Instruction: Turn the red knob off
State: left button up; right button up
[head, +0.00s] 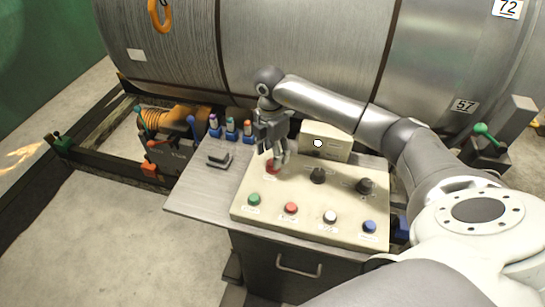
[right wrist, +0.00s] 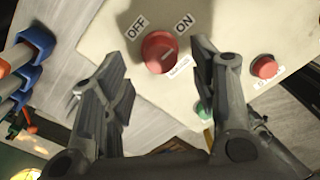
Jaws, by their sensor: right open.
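The red knob (head: 271,168) sits at the upper left of the beige control panel (head: 300,237), partly hidden by my right gripper in the head view. In the right wrist view the round red knob (right wrist: 158,54) shows between the fingers. An OFF label (right wrist: 137,26) lies to its upper left and an ON label (right wrist: 184,25) to its upper right. I cannot tell clearly which way the knob points. My right gripper (head: 276,152) is open, pointing down over the knob, with a finger on either side and no clear grip. My left gripper is not in view.
The panel also has two black knobs (head: 318,176) and several push buttons, including a green one (head: 254,200) and a red one (head: 291,208). A grey clip-like object (head: 219,159) and blue holders (head: 231,131) are at the left. A large metal drum (head: 290,50) stands behind.

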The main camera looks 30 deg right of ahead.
jog(key=shift+s+f+p, duration=0.1)
jog(key=shift+f+p, duration=0.2)
jog(key=shift+f, duration=1.55)
jog(key=c, duration=1)
